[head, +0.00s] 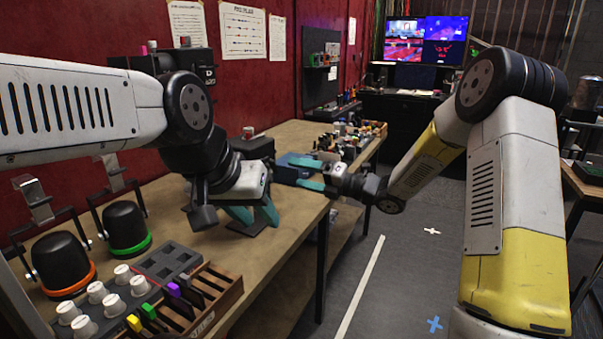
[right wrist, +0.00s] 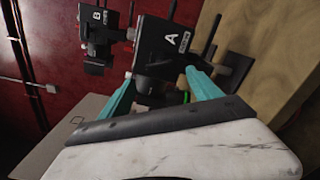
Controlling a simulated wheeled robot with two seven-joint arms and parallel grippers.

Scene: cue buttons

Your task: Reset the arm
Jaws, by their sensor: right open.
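Two black dome buttons stand at the left of the table in the head view, one with an orange ring (head: 62,262) and one with a green ring (head: 125,228). My left gripper (head: 256,216) is low over the table's front edge, to the right of the buttons, with its teal fingers apart and nothing clearly between them. My right gripper (head: 294,172) is farther back near the table edge, its teal fingers open and pointing left. In the right wrist view, a black box marked A (right wrist: 165,45) shows beyond the open fingers; contact cannot be told.
A grey holder with white knobs (head: 97,292) and a wooden rack (head: 215,290) with coloured tabs sit at the front left. A second black box marked B (right wrist: 97,35) is farther off. Small items crowd the table's far end. The floor (head: 400,270) is open.

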